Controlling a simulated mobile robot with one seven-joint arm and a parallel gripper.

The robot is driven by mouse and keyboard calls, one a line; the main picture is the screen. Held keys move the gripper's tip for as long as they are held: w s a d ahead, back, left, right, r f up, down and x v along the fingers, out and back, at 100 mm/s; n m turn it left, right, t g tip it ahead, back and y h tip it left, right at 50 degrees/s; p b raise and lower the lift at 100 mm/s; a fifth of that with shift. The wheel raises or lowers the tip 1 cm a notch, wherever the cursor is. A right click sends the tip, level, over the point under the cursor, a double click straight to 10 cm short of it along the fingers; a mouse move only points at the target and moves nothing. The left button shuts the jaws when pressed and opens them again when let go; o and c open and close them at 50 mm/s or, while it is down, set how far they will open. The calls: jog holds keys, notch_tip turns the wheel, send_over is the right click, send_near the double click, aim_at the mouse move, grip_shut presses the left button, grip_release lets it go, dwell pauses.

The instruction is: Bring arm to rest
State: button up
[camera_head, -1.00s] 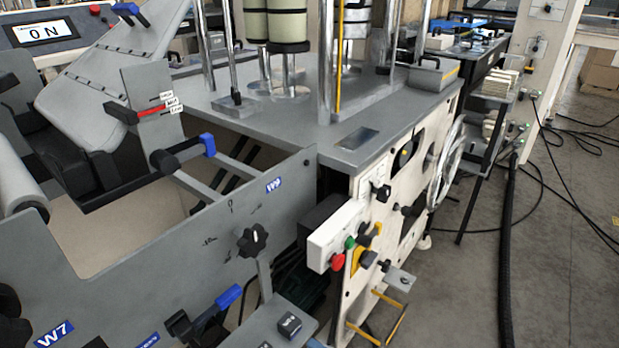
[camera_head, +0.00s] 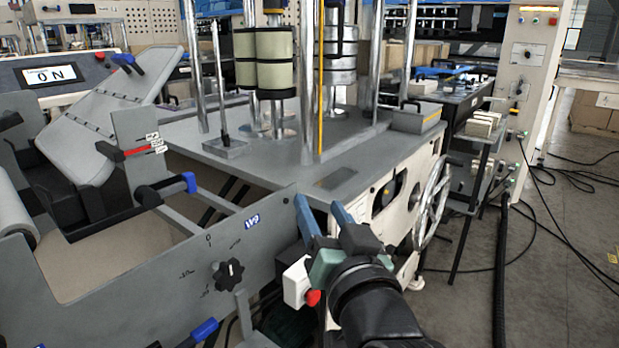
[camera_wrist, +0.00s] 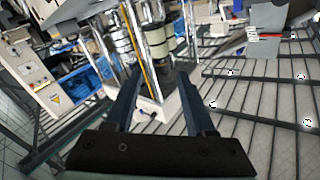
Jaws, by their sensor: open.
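My gripper (camera_head: 322,215) shows at the lower middle of the head view, with its blue fingers spread apart and nothing between them. It is raised in front of the machine's cream side panel (camera_head: 412,190) and hides part of the control box (camera_head: 295,284) with the red button. In the wrist view my gripper (camera_wrist: 160,108) also shows open and empty, its two dark blue fingers pointing at the machine's columns and rollers, which look tilted. No contact between the fingers and the machine can be seen.
The grey W9 panel (camera_head: 150,285) with a black star knob (camera_head: 229,275) stands left of my arm. A handwheel (camera_head: 432,205) sticks out on the right of the machine. Cables and a black hose (camera_head: 499,270) lie on the floor at right, with bare floor around them.

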jog(key=s+a+r+n+t+h+p, duration=0.15)
jog(key=s+r+t, duration=0.35)
jog(key=s+r, duration=0.65)
jog(key=s+r+m+t+h, duration=0.1)
jog(key=s+r+t+h, duration=0.35)
jog(key=r, duration=1.15)
notch_tip(320, 180, up, 17)
jog(key=y+p, duration=0.1)
jog(key=p, duration=1.7)
jog(key=shift+s+y, duration=0.3)
jog(key=shift+s, duration=0.05)
jog(key=shift+f+n, duration=0.2)
jog(key=shift+n, duration=0.05)
